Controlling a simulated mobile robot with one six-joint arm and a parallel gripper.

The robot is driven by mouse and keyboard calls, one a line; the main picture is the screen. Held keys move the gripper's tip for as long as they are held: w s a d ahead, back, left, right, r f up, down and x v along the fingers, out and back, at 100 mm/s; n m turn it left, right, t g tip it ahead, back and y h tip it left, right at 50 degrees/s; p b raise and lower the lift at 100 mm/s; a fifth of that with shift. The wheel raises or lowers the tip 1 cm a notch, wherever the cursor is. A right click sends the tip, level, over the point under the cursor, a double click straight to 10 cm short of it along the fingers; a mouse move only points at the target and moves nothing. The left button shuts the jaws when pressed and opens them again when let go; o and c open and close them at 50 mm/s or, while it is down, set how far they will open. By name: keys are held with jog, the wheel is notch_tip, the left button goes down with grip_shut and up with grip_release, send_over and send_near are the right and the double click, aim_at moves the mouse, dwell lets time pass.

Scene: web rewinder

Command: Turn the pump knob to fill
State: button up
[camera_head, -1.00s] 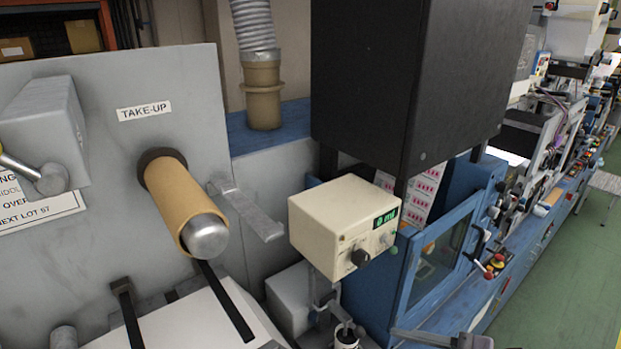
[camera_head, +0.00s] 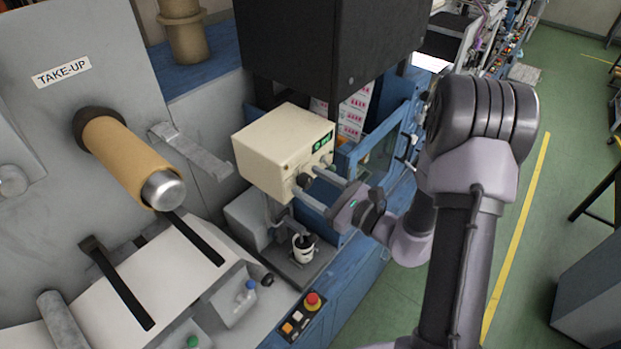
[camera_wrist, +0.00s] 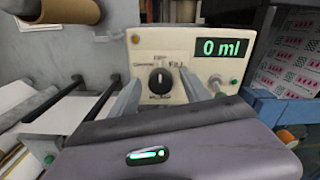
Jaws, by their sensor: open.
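The cream pump box (camera_head: 270,150) stands in the middle of the head view, its front facing right. In the wrist view its black round knob (camera_wrist: 160,81) has a white mark near the top, and the word FILL (camera_wrist: 177,65) is printed to the knob's upper right. The pump's display (camera_wrist: 221,48) reads 0 ml. My gripper (camera_head: 310,180) is open at the pump's front, one finger on each side of the knob. Contact between fingers and knob cannot be told. In the head view the fingers partly hide the knob.
A white cup (camera_head: 303,249) stands under the pump. The take-up roll (camera_head: 125,155) is at the left. A red emergency button (camera_head: 312,300) sits on the ledge below. A black housing (camera_head: 320,45) hangs above and behind the pump. Open green floor (camera_head: 560,130) lies to the right.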

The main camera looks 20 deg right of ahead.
jog(key=shift+w+a, duration=0.2)
jog(key=shift+w, duration=0.05)
grip_shut()
jog(key=m+p, duration=0.1)
jog(key=m, duration=0.3)
jog(key=shift+d+m, duration=0.1)
jog(key=shift+m, duration=0.2)
jog(key=m+p, duration=0.1)
jog(key=m, duration=0.3)
jog(key=shift+m, duration=0.3)
dwell(0.4)
